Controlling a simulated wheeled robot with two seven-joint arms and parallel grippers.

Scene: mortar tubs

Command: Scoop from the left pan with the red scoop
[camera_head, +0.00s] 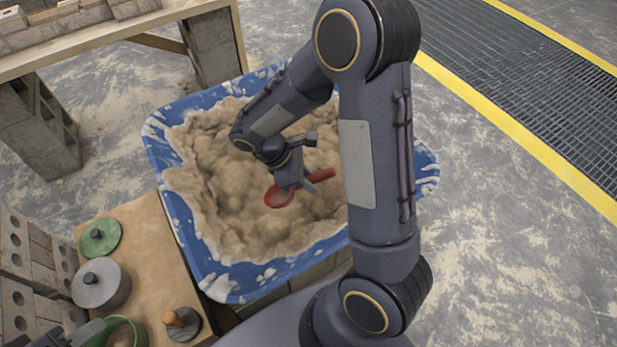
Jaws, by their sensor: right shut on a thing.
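A large blue tub (222,290), its rim spattered, is filled with lumpy sandy mortar (215,185). It is the only large pan I can make out. My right gripper (302,184) reaches down over the middle of the tub and is shut on the red scoop (279,198). The scoop's bowl is at the mortar's surface, with its handle pointing right. I cannot tell whether the bowl holds mortar. My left gripper (92,332) shows only in part at the bottom left, beside a green ring-shaped container; its jaws are unclear.
A low board (150,240) left of the tub bears a green lid (100,237), a grey lidded pot (101,285), the green container (128,322) and a wooden-knobbed tool (181,325). Concrete blocks (20,250) stand at the left. My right arm hides the tub's right part.

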